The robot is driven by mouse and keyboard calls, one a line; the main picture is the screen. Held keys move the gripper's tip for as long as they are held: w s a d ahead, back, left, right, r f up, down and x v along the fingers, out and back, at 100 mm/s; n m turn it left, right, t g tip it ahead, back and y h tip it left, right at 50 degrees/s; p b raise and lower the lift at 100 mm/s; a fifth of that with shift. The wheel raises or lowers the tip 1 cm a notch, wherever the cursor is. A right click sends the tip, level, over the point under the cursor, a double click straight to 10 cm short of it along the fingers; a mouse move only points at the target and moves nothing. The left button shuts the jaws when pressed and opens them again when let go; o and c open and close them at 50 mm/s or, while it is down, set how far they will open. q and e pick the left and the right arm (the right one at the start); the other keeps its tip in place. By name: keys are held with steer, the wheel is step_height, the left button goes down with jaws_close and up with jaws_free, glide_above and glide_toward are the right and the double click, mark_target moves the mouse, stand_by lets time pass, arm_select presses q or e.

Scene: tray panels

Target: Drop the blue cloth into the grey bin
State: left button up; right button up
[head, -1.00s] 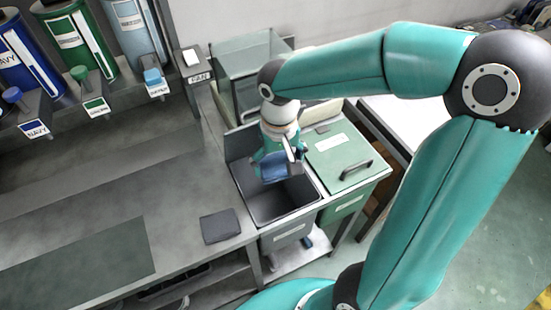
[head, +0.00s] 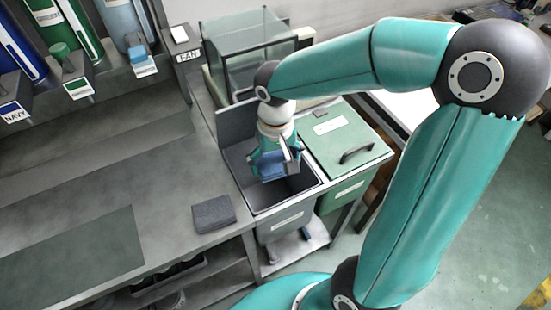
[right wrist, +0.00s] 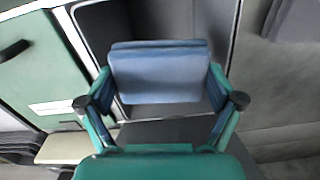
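The blue cloth (head: 270,167) is folded and hangs in my right gripper (head: 275,160) over the grey bin (head: 285,221). In the right wrist view the cloth (right wrist: 160,75) sits between the two fingers of the gripper (right wrist: 161,88), which is shut on it. The bin is open at the top with a dark inside, its lid panel standing up at the back, and a white label on its front. The cloth is over the bin opening; I cannot tell whether it is below the rim. My left gripper is out of view.
A green lidded bin (head: 345,148) with a black handle stands right of the grey bin. A folded dark grey cloth (head: 213,212) lies on the grey bench (head: 100,190) to the left. A glass box (head: 235,60) stands behind. Coloured dispensers line the top left.

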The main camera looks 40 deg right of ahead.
mark_target(275, 161)
steer(key=shift+o, duration=0.7)
steer(key=shift+r, duration=0.3)
step_height(275, 161, up, 11)
steer(key=shift+r, duration=0.15)
